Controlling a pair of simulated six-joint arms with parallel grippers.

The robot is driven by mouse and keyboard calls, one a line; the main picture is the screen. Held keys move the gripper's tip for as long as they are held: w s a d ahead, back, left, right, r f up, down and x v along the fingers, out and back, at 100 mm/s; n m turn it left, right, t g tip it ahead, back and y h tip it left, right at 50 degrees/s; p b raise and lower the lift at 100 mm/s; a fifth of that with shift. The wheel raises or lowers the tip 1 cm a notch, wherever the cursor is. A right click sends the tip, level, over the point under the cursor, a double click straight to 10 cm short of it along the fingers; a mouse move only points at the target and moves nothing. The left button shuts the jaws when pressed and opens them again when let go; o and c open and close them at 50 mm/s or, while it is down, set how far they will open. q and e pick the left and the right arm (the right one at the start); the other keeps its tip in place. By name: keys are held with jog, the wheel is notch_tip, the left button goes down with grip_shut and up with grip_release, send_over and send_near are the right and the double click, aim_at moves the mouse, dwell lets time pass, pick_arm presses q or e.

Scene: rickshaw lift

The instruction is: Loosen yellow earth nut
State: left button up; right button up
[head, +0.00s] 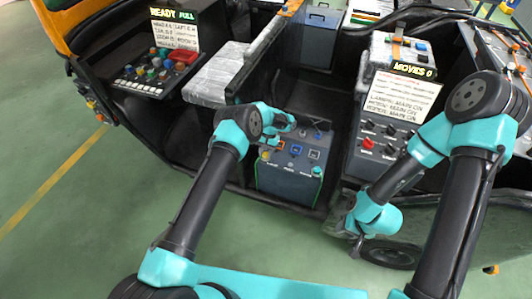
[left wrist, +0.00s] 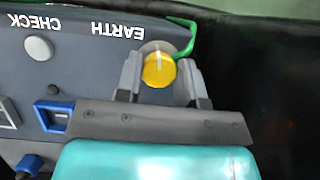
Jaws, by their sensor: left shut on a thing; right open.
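The yellow earth nut (left wrist: 158,70) is a round knob with a pale line across its top, below the upside-down EARTH label in the left wrist view. It sits between the two grey fingers of my left gripper (left wrist: 162,82), which is shut on it. A green wire (left wrist: 187,38) runs beside the nut. In the head view the yellow nut (head: 266,156) is a small spot on the grey box (head: 288,182), with my left gripper at it. My right gripper (head: 346,222) is open, low above the floor by a wheel, and seen only in part.
The grey box also has a blue socket (head: 296,149) and a green terminal (head: 317,171). A control panel with knobs (head: 382,140) stands right of it, under a MOVES sign (head: 414,70). A button panel (head: 158,70) is at the upper left. Green floor lies open at left.

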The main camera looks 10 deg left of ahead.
pick_arm(q)
jog(key=shift+n, duration=0.4)
jog(key=o, duration=0.9)
jog(key=v, duration=1.7)
jog(key=shift+w+a, duration=0.15)
jog(key=shift+w, duration=0.05)
jog(key=shift+r, duration=0.1)
